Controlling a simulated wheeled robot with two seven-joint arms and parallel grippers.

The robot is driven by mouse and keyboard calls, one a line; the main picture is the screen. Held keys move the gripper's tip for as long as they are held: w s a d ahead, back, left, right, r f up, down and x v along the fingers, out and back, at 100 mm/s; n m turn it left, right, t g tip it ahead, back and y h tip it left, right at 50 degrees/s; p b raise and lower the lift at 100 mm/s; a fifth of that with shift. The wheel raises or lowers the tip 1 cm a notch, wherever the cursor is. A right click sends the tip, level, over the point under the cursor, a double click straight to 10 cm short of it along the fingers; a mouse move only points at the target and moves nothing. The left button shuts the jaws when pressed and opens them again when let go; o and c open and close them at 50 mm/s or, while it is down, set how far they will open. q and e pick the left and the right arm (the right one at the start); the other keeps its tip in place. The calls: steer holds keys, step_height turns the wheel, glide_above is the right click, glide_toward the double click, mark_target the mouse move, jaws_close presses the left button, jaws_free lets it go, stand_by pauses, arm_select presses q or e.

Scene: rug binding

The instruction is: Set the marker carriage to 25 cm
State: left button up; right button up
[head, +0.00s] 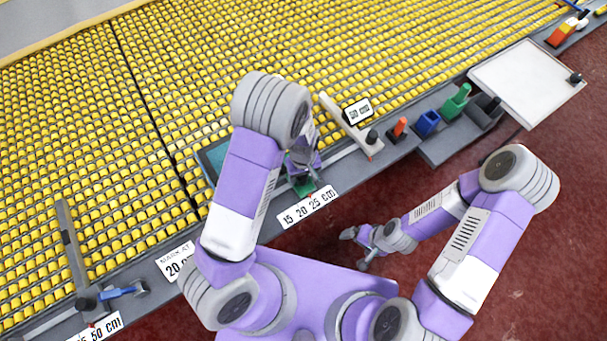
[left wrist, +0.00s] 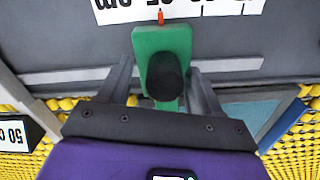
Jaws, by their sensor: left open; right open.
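The green marker carriage (head: 304,187) sits on the rail at the table's front edge, partly hidden by my left arm in the head view. In the left wrist view the carriage (left wrist: 150,40) has a black knob (left wrist: 165,77) and a small red pointer (left wrist: 160,17) at the scale label (left wrist: 225,8). The label shows upside down and cut off there, so I cannot tell the exact mark. My right gripper (head: 354,248) is open and empty above the floor.
A blue-handled clamp (head: 122,292) is further left. A pale bar (head: 345,125), several coloured holders (head: 428,123) and a white board (head: 522,78) are to the right. Yellow rollers (head: 180,60) cover the table.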

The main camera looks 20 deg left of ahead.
arm_select(q)
step_height(320, 180, up, 8)
steer(key=shift+f+p, duration=0.25)
steer(key=shift+p, duration=0.3)
arm_select(e)
steer(key=shift+r, duration=0.5)
